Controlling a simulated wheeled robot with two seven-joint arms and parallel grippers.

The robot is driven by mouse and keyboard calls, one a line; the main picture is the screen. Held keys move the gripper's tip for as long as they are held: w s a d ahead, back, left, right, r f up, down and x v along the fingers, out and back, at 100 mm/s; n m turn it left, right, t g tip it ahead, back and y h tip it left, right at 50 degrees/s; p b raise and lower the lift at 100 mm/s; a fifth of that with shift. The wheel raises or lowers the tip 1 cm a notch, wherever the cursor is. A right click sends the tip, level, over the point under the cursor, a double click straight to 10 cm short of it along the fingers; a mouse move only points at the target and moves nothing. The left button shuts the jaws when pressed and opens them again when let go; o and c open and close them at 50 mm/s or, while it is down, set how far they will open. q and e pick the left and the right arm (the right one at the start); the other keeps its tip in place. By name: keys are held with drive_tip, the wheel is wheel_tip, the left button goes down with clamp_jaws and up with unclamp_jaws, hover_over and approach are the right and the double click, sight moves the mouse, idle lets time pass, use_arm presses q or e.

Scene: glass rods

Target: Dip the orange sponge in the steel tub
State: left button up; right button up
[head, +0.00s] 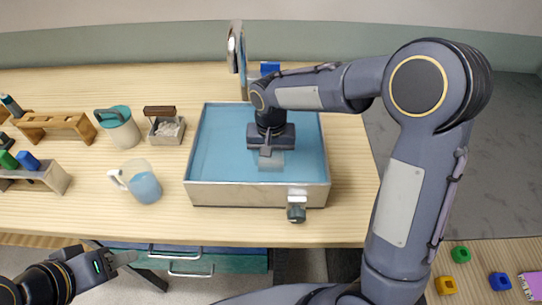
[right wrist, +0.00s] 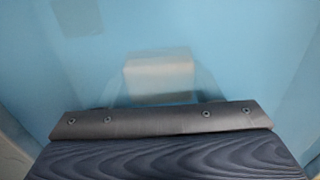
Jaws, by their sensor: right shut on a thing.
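The steel tub (head: 235,197) stands mid-table in the head view and holds blue water. My right gripper (head: 271,163) points straight down inside the tub, its fingers at or under the water. It is shut on a block, taken as the sponge (right wrist: 160,75), which looks pale grey-beige through the water; no orange shows. The block lies between the fingertips in the right wrist view, and the water blurs its edges. My left gripper (head: 122,258) is low at the left, in front of the table and away from the tub. Its jaw gap is unclear.
A tap (head: 237,55) stands behind the tub, and a dark valve (head: 296,210) sticks out at its front right. Left of the tub are a pitcher (head: 145,186), a teal-topped jug (head: 119,130), a small box (head: 166,132) and wooden racks (head: 57,128). Drawers (head: 185,262) lie below the table's front.

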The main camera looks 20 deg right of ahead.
drive_tip(key=shift+r, duration=0.15)
wheel_tip(320, 180, up, 11)
drive_tip(key=p, duration=0.8)
drive_tip(key=shift+p, duration=0.35)
wheel_tip(320, 180, up, 5)
drive_tip(key=p, duration=0.4)
